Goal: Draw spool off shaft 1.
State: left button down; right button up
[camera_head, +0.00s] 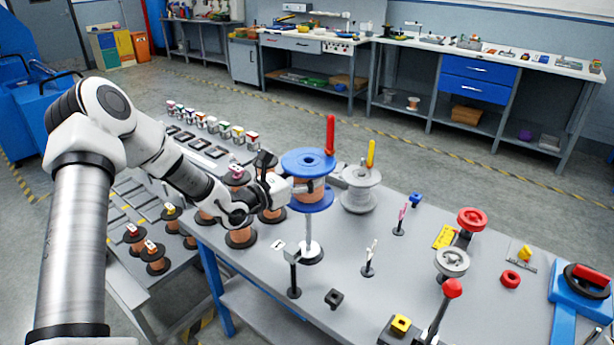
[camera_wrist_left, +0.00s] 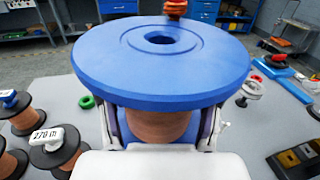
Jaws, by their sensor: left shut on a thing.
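A blue-flanged spool (camera_head: 307,163) wound with copper-coloured wire is in my left gripper (camera_head: 303,186). In the wrist view, its top flange (camera_wrist_left: 190,60) fills the middle, and the fingers (camera_wrist_left: 163,130) close on both sides of the winding. No shaft end shows in its centre hole. My right gripper is not in view.
A grey spool (camera_head: 359,194) stands close to the right of the blue one. A red handle (camera_head: 330,136) and a yellow handle (camera_head: 371,154) rise behind them. Small posts (camera_head: 293,272) stand in front. Several copper spools (camera_head: 240,237) stand on the left.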

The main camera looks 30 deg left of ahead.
aim_at(298, 165)
pick_arm(q)
jog(key=shift+r+p, duration=1.2)
jog(key=shift+r, duration=0.9)
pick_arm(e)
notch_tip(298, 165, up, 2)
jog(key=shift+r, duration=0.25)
